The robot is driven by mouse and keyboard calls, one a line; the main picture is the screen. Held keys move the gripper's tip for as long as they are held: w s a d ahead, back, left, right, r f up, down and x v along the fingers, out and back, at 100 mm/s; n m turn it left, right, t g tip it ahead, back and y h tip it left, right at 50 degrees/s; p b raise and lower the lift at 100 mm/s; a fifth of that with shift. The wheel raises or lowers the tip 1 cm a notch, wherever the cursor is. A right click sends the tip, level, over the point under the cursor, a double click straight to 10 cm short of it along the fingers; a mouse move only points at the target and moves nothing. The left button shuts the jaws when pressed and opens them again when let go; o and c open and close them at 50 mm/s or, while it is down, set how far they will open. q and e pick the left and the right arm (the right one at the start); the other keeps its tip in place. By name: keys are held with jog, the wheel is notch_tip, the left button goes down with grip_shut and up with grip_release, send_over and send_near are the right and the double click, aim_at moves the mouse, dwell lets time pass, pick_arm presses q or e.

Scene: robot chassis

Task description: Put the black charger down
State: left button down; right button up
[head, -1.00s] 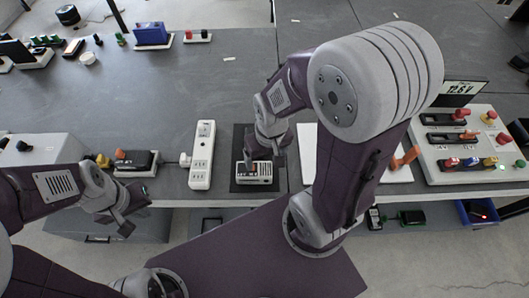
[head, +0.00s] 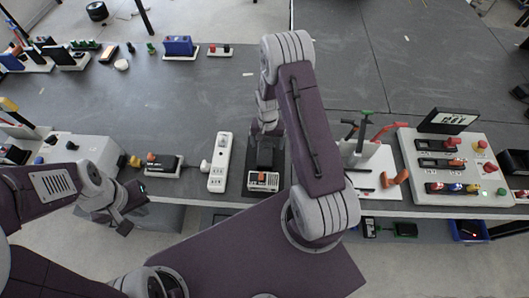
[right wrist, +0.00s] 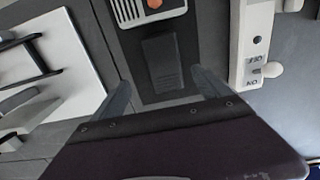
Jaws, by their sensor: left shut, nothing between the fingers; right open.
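The black charger (head: 265,153) has a pale vented front and an orange button. It rests on a dark mat (head: 246,190) at the front of the bench, right of a white power strip (head: 219,161). In the right wrist view its pale front (right wrist: 150,10) is at the top. A dark raised block (right wrist: 162,62) lies below it, between my fingers. My right gripper (right wrist: 161,84) is open above, fingers apart and clear of the charger. In the head view my arm partly hides that gripper. My left gripper (head: 128,207) is shut and empty, off the front edge at left.
To the right are a white board with a handled fixture (head: 370,165) and a panel of coloured buttons (head: 456,165). The bench middle behind is largely clear.

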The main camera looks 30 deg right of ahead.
aim_at(265, 153)
notch_tip(265, 153, down, 4)
jog(key=shift+w+r+p, duration=0.1)
jog(key=shift+p, duration=0.3)
jog(key=shift+a+f, duration=0.1)
jog(key=shift+f, duration=0.1)
jog(key=f+p, duration=0.1)
jog(key=f, duration=0.3)
jog(key=shift+a+p, duration=0.2)
jog(key=shift+p, duration=0.15)
jog(key=shift+w+f, duration=0.15)
jog(key=shift+f, duration=0.25)
grip_shut()
jog(key=shift+r, duration=0.45)
notch_tip(265, 153, up, 3)
jog(key=shift+w+f+b, duration=0.1)
jog(key=shift+w+b, duration=0.05)
jog(key=shift+b, duration=0.55)
jog(key=s+d+r+b, duration=0.2)
jog(key=s+d+r, duration=0.3)
jog(key=s, duration=0.5)
notch_tip(265, 153, up, 2)
jog(key=shift+s+d+r, duration=0.2)
jog(key=shift+s, duration=0.15)
